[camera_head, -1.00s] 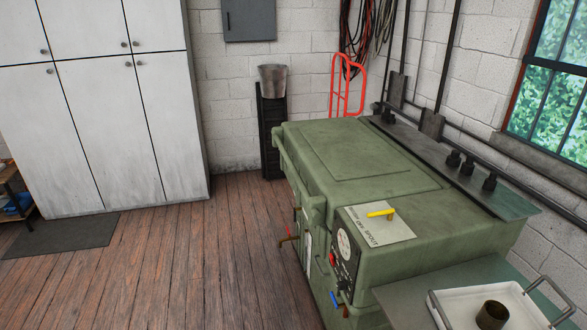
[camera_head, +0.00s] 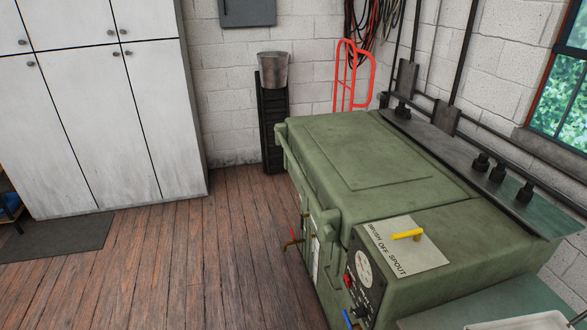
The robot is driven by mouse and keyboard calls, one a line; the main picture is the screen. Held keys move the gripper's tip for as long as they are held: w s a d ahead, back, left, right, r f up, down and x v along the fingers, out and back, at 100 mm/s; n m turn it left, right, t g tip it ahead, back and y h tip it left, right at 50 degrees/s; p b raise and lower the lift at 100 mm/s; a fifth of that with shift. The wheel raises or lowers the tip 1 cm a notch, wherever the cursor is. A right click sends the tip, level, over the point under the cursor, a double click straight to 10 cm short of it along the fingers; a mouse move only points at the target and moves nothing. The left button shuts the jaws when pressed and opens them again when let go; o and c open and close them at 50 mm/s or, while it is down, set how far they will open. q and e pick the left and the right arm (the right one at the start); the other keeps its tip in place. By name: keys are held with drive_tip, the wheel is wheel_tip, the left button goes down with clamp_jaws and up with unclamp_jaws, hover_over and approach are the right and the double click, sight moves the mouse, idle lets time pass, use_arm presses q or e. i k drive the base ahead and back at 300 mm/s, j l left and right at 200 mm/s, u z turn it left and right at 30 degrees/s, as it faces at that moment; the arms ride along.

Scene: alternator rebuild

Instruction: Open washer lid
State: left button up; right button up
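The green parts washer stands against the back right walls. Its large lid (camera_head: 365,155) lies shut, flat on top, with a raised rectangular panel. A front panel with a round gauge and knobs (camera_head: 361,280) is on the near left side. A plate (camera_head: 408,248) with the words "BRUSH OFF SPOUT" and a yellow lever (camera_head: 407,235) sits on the near top. Neither of my grippers is in view.
Wooden floor (camera_head: 160,275) is clear left of the washer. White cabinets (camera_head: 95,110) and a dark mat (camera_head: 60,243) are at the left. A bucket (camera_head: 272,70) on a black stand and a red hand truck (camera_head: 341,75) are behind. A white tray (camera_head: 530,322) edges in at the lower right.

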sight(352, 170)
drive_tip(key=i+j, duration=0.9)
drive_tip(key=i+j+z, duration=0.25)
drive_tip(key=z, duration=0.2)
drive_tip(key=i+j+z, duration=0.15)
drive_tip(key=j+z, duration=0.3)
drive_tip(key=z, duration=0.35)
